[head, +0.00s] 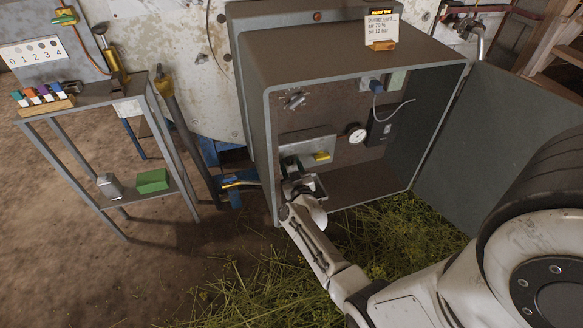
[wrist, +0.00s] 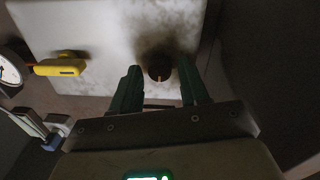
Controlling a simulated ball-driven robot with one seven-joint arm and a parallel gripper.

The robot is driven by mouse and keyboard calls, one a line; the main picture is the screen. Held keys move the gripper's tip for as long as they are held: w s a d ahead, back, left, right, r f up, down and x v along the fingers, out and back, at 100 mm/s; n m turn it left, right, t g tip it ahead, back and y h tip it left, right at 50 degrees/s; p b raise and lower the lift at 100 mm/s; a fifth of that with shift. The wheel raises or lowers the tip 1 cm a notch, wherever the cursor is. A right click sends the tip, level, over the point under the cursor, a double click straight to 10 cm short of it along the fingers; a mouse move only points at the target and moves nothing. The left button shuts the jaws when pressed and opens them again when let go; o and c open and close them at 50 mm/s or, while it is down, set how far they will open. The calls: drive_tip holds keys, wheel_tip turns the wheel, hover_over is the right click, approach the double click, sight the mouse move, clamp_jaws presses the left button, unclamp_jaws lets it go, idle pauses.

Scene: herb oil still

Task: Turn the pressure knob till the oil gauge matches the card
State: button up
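The dark round pressure knob (wrist: 160,72), with a small orange mark, sits on a pale plate in the wrist view. My gripper (wrist: 159,84) has its green fingers apart, one on each side of the knob; contact cannot be told. In the head view my gripper (head: 290,163) is inside the open cabinet and hides the knob. The white oil gauge (head: 356,133) is right of the plate; it is cut off at the left edge of the wrist view (wrist: 9,71), and its reading is unclear. The card (head: 381,27) on the cabinet top reads air 70 %, oil 12 bar.
A yellow handle (head: 322,156) is beside the knob on the plate (head: 305,142). A dark box (head: 380,127) with a cable is farther right. The grey cabinet door (head: 500,135) stands open. A metal rack (head: 95,98) stands at the left.

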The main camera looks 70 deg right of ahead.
clamp_jaws()
drive_tip(key=shift+m, duration=0.4)
drive_tip(key=m, duration=0.3)
drive_tip(key=shift+m, duration=0.3)
drive_tip(key=m, duration=0.3)
drive_tip(key=shift+m, duration=0.3)
drive_tip(key=m, duration=0.4)
drive_tip(key=shift+s+y+b, duration=0.1)
drive_tip(key=shift+y+b, duration=0.2)
drive_tip(key=shift+m, duration=1.6)
